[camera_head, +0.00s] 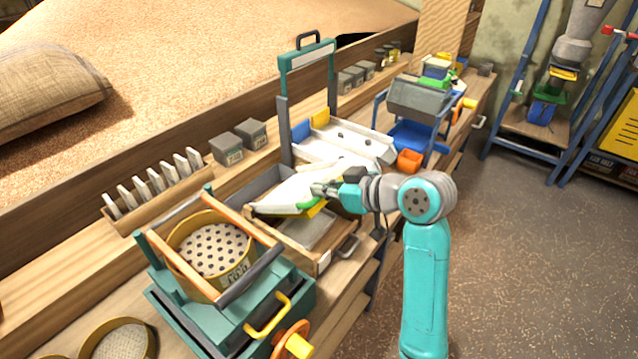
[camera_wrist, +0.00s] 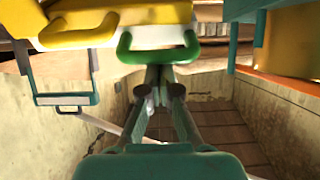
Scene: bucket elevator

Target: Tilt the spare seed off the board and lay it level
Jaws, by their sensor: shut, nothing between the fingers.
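A white sloping board (camera_head: 288,190) with a green handle (camera_head: 308,204) and yellow parts lies over an open drawer at the bench front. My gripper (camera_head: 318,188) is shut and empty at the right end of this board, close to the green handle. In the wrist view, the gripper (camera_wrist: 158,76) points at the green handle (camera_wrist: 158,55), which hangs below a whitish and yellow piece. The fingertips are just at or below the handle; I cannot tell whether they touch it. I cannot make out spare seed on the board.
A teal sieve box (camera_head: 200,310) with a round perforated sieve (camera_head: 213,250) stands front left. A white tray (camera_head: 335,145) under a teal-handled frame is behind the board. An orange cup (camera_head: 409,161) and blue rack sit right of it. Open floor (camera_head: 520,250) lies right.

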